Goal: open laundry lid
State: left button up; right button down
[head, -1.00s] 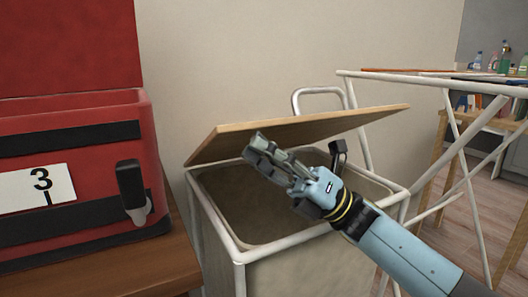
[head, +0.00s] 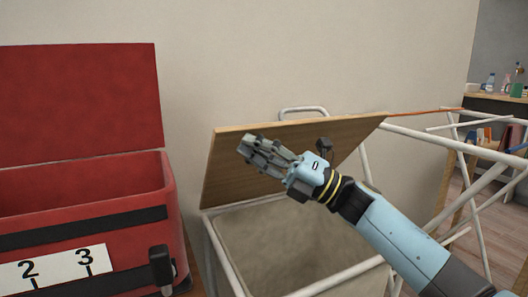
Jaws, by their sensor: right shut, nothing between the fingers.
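The wooden laundry lid (head: 228,170) is raised and tilted up steeply at the back of the laundry bin (head: 270,238). The bin has a white tube frame and a beige inside, and its opening shows below the lid. My right gripper (head: 246,146) is shut and empty, in front of the lid's underside near its upper left. The forearm crosses over the bin's right side, hiding part of the lid and rim. I cannot tell whether the fingers touch the lid. My left gripper is not in view.
A red case (head: 90,195) with its lid up and number cards on its front stands at the left. A white drying rack (head: 450,140) stands close on the right. A table with bottles (head: 490,85) is at the far right. A plain wall is behind.

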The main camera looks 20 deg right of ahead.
jog(key=w+r+m+h+p, duration=0.1)
jog(key=w+r+p, duration=0.1)
jog(key=w+r+m+h+p, duration=0.1)
jog(key=w+r+p, duration=0.1)
jog(key=w, duration=0.1)
jog(key=w+r+m+p, duration=0.1)
jog(key=w+r+p, duration=0.1)
jog(key=w, duration=0.1)
jog(key=shift+a+r+h, duration=0.35)
jog(key=shift+h, duration=0.05)
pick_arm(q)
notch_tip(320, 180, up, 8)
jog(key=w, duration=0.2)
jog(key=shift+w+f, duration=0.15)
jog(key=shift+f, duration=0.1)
pick_arm(e)
jog(key=shift+w+m, duration=0.4)
jog(key=shift+w, duration=0.15)
